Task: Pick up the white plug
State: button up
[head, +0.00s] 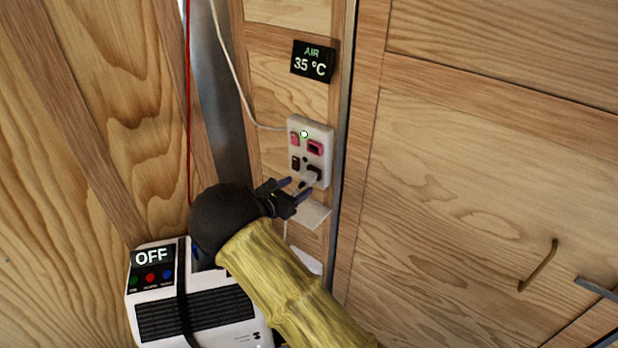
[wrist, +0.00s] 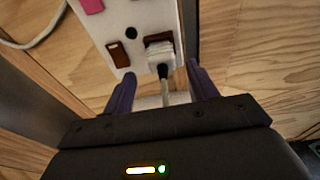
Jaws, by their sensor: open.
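The white plug (wrist: 158,58) sits in the lower right of the wall socket panel (wrist: 95,18), with a grey cord end hanging from it. In the head view the plug (head: 312,176) is small and partly hidden by my gripper (head: 299,184). My gripper is open, its two purple fingers pointing at the panel. In the wrist view the fingers (wrist: 161,78) stand left and right of the cord just below the plug. I see no clear contact with the plug.
The panel (head: 322,131) carries pink and dark brown switches. A white cable (head: 240,85) runs down to its left side. A temperature display (head: 313,61) is above. A white box reading OFF (head: 155,257) stands lower left. A white ledge (head: 312,213) is below the panel.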

aim_at(303, 182)
jog(key=x, duration=0.4)
jog(key=shift+d+p, duration=0.2)
jog(key=shift+p, duration=0.2)
jog(key=shift+r, duration=0.1)
jog(key=c, duration=1.2)
jog(key=shift+o, duration=0.2)
jog(key=shift+a+r, duration=0.1)
